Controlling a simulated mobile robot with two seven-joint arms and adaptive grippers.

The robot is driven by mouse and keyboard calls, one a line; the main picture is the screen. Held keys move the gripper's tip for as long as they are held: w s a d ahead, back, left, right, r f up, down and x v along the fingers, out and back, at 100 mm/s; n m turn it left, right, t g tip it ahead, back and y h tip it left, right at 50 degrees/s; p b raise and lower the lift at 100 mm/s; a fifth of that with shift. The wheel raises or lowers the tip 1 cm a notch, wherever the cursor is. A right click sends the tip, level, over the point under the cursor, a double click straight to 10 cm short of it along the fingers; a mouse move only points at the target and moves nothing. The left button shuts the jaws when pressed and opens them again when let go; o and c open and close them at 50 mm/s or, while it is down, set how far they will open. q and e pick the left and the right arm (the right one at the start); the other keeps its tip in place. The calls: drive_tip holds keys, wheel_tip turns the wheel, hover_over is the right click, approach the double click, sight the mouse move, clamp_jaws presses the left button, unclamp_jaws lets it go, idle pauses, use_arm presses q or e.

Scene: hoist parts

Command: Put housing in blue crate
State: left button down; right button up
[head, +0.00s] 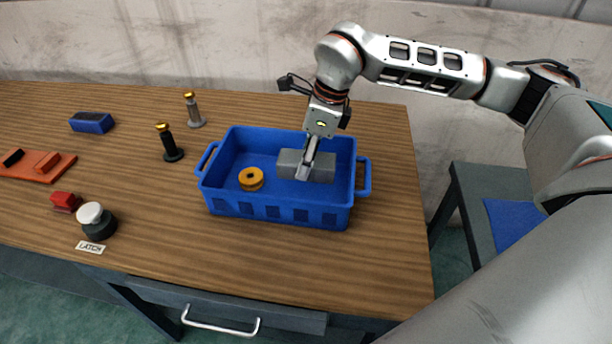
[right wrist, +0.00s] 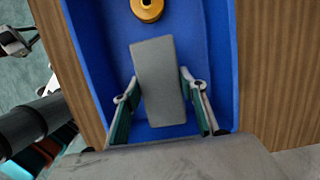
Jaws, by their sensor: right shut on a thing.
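The housing is a grey rectangular block (head: 322,172) inside the blue crate (head: 270,212), in its right part. My right gripper (head: 305,172) reaches down into the crate from above and is shut on the block. In the right wrist view the block (right wrist: 158,80) lies between the two fingers of my gripper (right wrist: 165,108), with the blue crate (right wrist: 218,60) around it. I cannot tell whether the block touches the crate floor. My left gripper is not in view.
An orange-yellow ring (head: 251,179) lies in the crate's left part. Left of the crate stand a black post (head: 168,145), a grey post (head: 193,110), a blue block (head: 92,122), an orange tray (head: 40,168), a red part (head: 66,201) and a white-topped button (head: 92,218).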

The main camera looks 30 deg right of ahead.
sight(320, 160)
drive_tip(key=shift+s+d+x, duration=0.1)
drive_tip(key=shift+d+x, duration=0.05)
drive_tip(key=shift+x, duration=0.7)
drive_tip(key=shift+s+d+x, duration=0.15)
drive_tip(key=shift+d+x, duration=0.05)
drive_tip(key=shift+x, duration=0.7)
drive_tip(key=shift+s+d+x, duration=0.1)
drive_tip(key=shift+d+x, duration=0.05)
drive_tip(key=shift+x, duration=0.7)
drive_tip(key=shift+f, duration=0.2)
drive_tip(key=shift+f, duration=0.1)
drive_tip(key=o, duration=1)
drive_tip(key=shift+o, duration=0.2)
drive_tip(key=v, duration=1.2)
drive_tip(key=shift+s, duration=0.1)
